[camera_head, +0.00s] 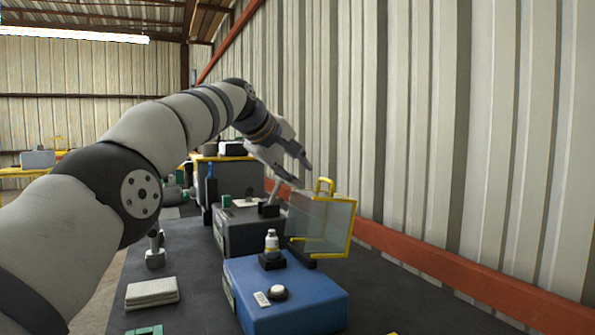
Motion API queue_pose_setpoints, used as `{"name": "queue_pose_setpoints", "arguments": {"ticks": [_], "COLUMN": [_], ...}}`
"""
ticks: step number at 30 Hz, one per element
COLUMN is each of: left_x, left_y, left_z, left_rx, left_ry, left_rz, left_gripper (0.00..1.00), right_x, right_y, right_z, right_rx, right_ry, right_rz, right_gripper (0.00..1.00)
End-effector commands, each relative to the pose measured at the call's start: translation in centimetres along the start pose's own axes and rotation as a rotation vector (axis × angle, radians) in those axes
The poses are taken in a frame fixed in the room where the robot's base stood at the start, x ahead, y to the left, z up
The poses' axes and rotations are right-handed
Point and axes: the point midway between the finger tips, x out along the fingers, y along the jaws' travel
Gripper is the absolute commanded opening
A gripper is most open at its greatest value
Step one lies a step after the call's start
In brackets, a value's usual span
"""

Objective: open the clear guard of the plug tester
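The clear guard (322,222) is a see-through panel with yellow edging, and it stands upright and slightly tilted at the right of the bench. A yellow loop handle (325,184) rises from its top edge. Which box the guard is hinged to is unclear. My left gripper (305,175) is up and left of the handle, apparently apart from it and empty. Its finger gap is hard to read. My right gripper is out of view.
A dark grey box (242,232) stands behind the blue one, left of the guard. A pale folded stack (152,292) lies at the front left. The corrugated wall with a red rail (450,272) bounds the right side.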

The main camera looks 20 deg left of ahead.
Motion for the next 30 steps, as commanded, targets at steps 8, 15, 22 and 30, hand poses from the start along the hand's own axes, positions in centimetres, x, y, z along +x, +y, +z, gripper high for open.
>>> {"name": "queue_pose_setpoints", "arguments": {"ticks": [8,15,22,30], "left_x": [-1.6,-8.0,-11.3,-12.1], "left_y": [0.0,0.1,-0.2,0.0], "left_z": [0.0,0.0,0.0,-0.1], "left_rx": [0.0,-0.001,-0.004,0.0], "left_ry": [-0.002,0.0,-0.004,0.001], "left_rz": [-0.002,0.003,-0.001,0.0], "left_gripper": [0.28,0.28,0.28,0.28], "right_x": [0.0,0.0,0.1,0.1], "right_y": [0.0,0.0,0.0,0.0], "right_z": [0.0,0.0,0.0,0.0], "right_rx": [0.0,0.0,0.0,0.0], "right_ry": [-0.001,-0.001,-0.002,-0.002], "right_rz": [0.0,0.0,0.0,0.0], "right_gripper": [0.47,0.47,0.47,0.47]}}
